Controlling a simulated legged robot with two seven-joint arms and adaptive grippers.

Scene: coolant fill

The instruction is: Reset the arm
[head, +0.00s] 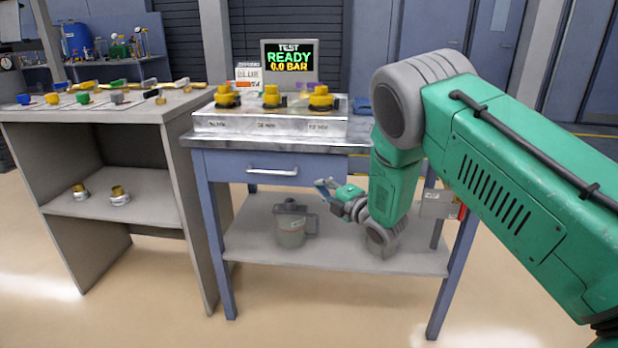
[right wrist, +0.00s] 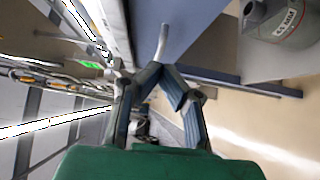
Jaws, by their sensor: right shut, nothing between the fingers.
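My green right arm (head: 540,190) comes in from the right and bends down in front of the blue workbench (head: 222,166). My right gripper (head: 322,186) is empty and shut, in front of the bench below its top, above the lower shelf. In the right wrist view its dark fingers (right wrist: 162,66) come together at their tips, with the drawer handle (right wrist: 163,42) just beyond. The handle also shows in the head view (head: 272,172). My left gripper is out of view.
A grey lidded jug (head: 291,232) stands on the lower shelf near the gripper. Several yellow-capped fittings (head: 271,95) stand on the metal block on the bench. A screen (head: 289,57) reads "TEST READY 0.0 BAR". A grey table (head: 187,150) stands left; floor in front is clear.

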